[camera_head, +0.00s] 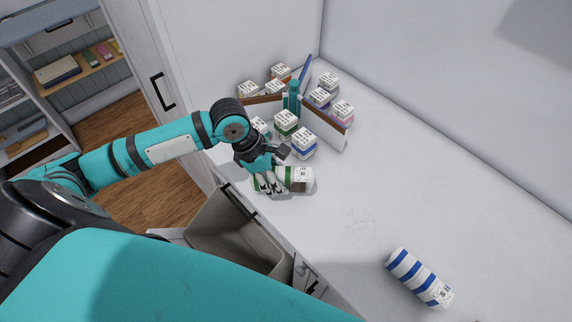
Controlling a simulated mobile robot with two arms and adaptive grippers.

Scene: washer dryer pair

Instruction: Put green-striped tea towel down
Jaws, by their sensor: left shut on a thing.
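My right gripper is not in view.
A blue-striped roll (418,279) lies at the lower right. The white top (370,190) is clear between them. An open beige bin (232,230) sits below the front edge.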

